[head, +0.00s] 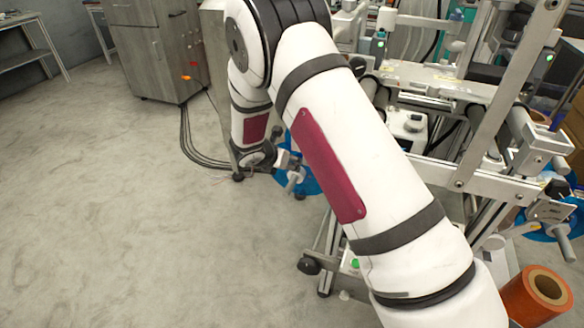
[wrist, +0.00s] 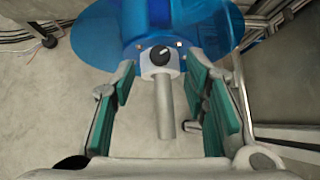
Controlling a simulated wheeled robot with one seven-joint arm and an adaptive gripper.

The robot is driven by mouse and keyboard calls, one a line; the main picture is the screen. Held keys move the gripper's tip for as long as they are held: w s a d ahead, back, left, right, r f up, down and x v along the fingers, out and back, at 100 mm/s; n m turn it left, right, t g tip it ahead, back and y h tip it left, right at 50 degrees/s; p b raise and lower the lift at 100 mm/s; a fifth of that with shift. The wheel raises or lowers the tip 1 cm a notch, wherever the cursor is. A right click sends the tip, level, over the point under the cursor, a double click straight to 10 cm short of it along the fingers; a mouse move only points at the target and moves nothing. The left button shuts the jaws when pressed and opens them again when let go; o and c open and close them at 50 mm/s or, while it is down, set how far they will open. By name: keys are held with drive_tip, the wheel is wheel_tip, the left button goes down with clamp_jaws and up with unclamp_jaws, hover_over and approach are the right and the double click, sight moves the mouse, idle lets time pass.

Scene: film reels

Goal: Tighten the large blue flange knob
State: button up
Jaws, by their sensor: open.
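In the wrist view, a large blue flange (wrist: 101,35) fills the top middle, with a blue hub at its centre. A pale block with a black knob and a grey handle (wrist: 164,105) sits in front of the hub. My gripper (wrist: 163,92) is open, with green pads on both sides of the block and handle; I see gaps on both sides. In the head view, part of the blue flange (head: 309,181) shows beyond my arm, low by the machine frame. My gripper (head: 287,163) is beside it there, small and partly hidden.
The machine frame (head: 470,185) with rollers stands on the right. A second blue flange (head: 573,222) with a handle is at the far right, above an orange roll (head: 541,292). A grey cabinet (head: 152,50) stands at the back. Cables lie on the floor near my gripper. The left floor is clear.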

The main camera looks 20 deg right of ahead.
drive_tip(key=shift+b+x, duration=0.4)
drive_tip(key=shift+x, duration=1.6)
drive_tip(key=shift+c, duration=0.2)
clamp_jaws()
